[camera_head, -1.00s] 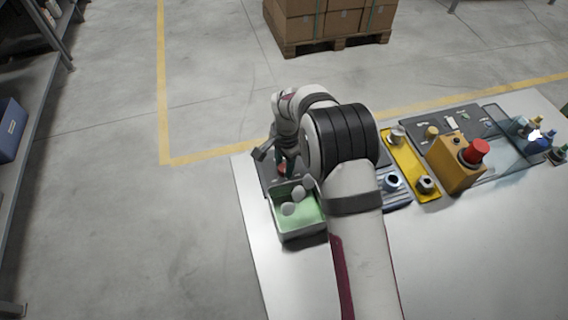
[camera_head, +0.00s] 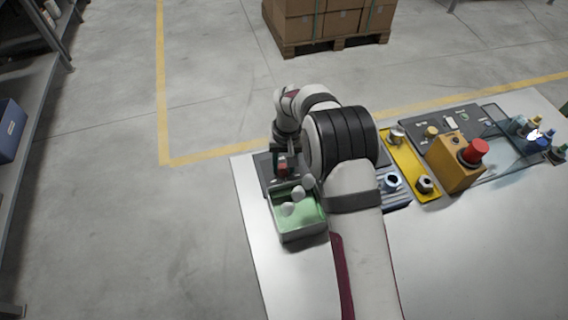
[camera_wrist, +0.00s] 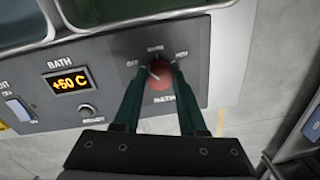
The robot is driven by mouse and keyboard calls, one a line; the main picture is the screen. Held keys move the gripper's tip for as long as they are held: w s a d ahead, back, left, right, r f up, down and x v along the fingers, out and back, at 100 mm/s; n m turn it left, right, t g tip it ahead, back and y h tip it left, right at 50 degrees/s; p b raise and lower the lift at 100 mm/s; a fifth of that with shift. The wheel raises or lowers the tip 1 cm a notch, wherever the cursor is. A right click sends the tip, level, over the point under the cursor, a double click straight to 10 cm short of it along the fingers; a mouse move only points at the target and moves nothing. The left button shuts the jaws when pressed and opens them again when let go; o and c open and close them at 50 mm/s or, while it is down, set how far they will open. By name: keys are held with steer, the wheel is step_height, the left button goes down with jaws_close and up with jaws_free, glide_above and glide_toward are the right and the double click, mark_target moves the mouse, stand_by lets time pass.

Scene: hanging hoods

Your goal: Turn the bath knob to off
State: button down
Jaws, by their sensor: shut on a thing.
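The red bath knob (camera_wrist: 160,76) sits on the dark front panel in the wrist view. Its pale pointer mark leans up and left, toward the left label, which looks like OFF; a middle label and HOT are also printed around it. My gripper (camera_wrist: 152,73) has its two green fingers on either side of the knob, shut on it. The fingers hide parts of the knob's sides and of the BATH label below it. In the head view my gripper (camera_head: 281,163) is at the panel behind the green bath (camera_head: 300,229).
The panel has a display (camera_wrist: 73,82) reading +60 C, a round button (camera_wrist: 87,112) and a rocker switch (camera_wrist: 20,108) at the left. White rounded items lie in the bath. A yellow plate (camera_head: 405,160) and an orange box with a red button (camera_head: 475,151) stand right of my arm.

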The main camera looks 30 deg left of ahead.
steer(key=shift+n, duration=2)
steer(key=shift+c, duration=2.3)
jaws_free()
step_height(320, 180, up, 16)
steer(key=shift+w+d, duration=0.25)
steer(key=shift+w, duration=0.1)
steer(key=shift+f, duration=0.1)
